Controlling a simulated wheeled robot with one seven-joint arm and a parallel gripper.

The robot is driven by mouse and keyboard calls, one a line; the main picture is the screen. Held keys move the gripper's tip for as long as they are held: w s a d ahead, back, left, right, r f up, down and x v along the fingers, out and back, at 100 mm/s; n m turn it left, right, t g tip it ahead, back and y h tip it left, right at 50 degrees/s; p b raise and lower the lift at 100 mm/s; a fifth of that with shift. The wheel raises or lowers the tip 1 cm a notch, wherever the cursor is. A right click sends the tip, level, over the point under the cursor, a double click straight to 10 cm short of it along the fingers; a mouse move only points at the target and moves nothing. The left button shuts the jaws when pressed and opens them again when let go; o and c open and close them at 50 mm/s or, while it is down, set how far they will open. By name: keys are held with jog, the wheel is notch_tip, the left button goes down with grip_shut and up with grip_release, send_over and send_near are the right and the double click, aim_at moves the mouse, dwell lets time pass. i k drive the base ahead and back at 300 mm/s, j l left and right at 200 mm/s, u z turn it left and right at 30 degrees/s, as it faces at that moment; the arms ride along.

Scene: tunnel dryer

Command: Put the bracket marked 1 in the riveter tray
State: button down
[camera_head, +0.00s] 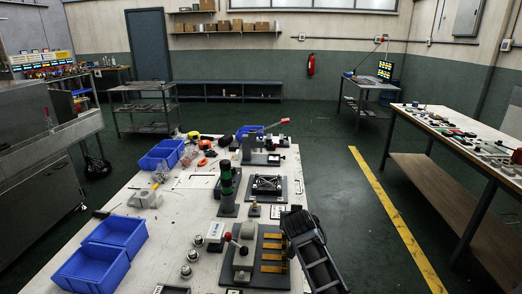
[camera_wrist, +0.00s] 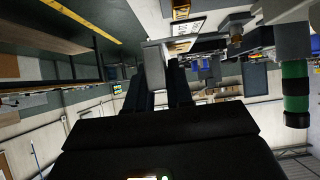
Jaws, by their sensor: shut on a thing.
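My gripper (camera_head: 296,214) is above the right edge of the white bench in the head view, pointing away from me. In the wrist view, which is upside down, its two dark fingers (camera_wrist: 160,88) are close around a light grey piece (camera_wrist: 156,55). No mark on that piece is readable, so I cannot tell if it is bracket 1. Brass-coloured strips (camera_head: 272,251) lie on a dark plate just left of my gripper. A black tray-like fixture (camera_head: 266,186) stands farther back; I cannot tell if it is the riveter tray.
A green-and-black stack light (camera_head: 228,188) stands left of my gripper, and shows in the wrist view (camera_wrist: 296,92). Lever tools with red handles (camera_head: 265,150) stand on the bench. Blue bins (camera_head: 118,233) are at left.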

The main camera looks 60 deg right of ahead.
aim_at(274, 158)
jog(key=i+l, duration=0.25)
jog(key=l, duration=0.15)
jog(key=i+l, duration=0.2)
jog(key=l, duration=0.25)
jog(key=i+l, duration=0.1)
jog(key=l, duration=0.35)
jog(key=i+l, duration=0.1)
jog(key=l, duration=0.4)
jog(key=i+l, duration=0.15)
jog(key=l, duration=0.3)
jog(key=i+l, duration=0.1)
jog(key=l, duration=0.35)
